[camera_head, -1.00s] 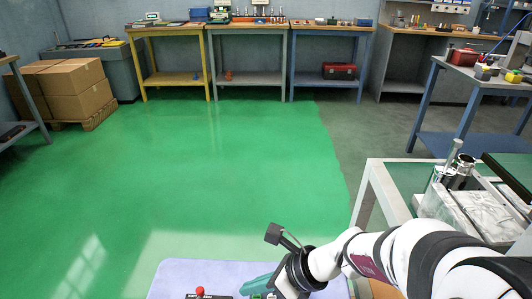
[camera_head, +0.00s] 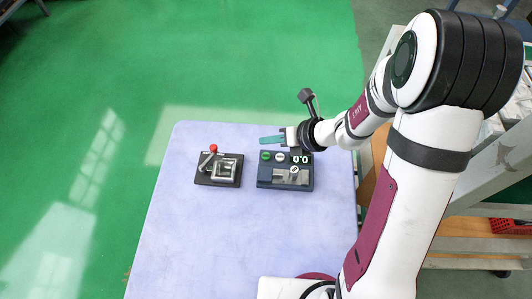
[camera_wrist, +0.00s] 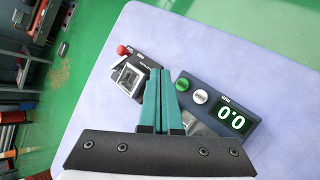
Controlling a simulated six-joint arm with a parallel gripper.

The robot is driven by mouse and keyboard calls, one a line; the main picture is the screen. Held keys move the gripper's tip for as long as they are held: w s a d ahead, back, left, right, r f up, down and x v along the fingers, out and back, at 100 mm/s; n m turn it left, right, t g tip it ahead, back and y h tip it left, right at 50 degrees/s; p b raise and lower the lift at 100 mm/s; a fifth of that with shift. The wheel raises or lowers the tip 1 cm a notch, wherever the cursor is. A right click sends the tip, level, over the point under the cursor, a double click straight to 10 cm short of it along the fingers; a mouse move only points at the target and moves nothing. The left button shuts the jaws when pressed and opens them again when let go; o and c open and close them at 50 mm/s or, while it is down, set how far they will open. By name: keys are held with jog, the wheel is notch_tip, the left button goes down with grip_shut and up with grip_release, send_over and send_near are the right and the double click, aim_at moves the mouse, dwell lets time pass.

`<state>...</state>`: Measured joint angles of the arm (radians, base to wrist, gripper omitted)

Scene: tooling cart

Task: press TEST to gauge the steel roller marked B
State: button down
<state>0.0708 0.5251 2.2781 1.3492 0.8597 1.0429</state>
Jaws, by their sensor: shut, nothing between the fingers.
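The dark gauge box (camera_head: 264,179) sits on the pale table. It has a green button (camera_head: 265,155), a white button (camera_head: 280,157) and a display (camera_head: 300,159) reading 0.0. In the wrist view the green button (camera_wrist: 182,85), white button (camera_wrist: 200,97) and display (camera_wrist: 232,120) also show; the button labels are too small to read. A small round pale piece (camera_head: 294,170) is in the metal cradle on the box; I cannot read a B on it. My gripper (camera_head: 263,140), with teal fingers, is shut and empty above the far edge of the box.
A dark fixture (camera_head: 218,169) with a metal block and a red knob (camera_head: 213,148) stands left of the box, with a gap between. The near part of the pale table (camera_head: 230,235) is clear. A cart with shelves (camera_head: 470,225) stands to the right.

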send_over(269, 160)
jog(key=shift+f, duration=2.5)
jog(key=shift+f, duration=0.4)
jog(key=shift+f, duration=0.4)
dwell(0.5)
jog(key=shift+r, duration=0.85)
jog(key=shift+r, duration=2.5)
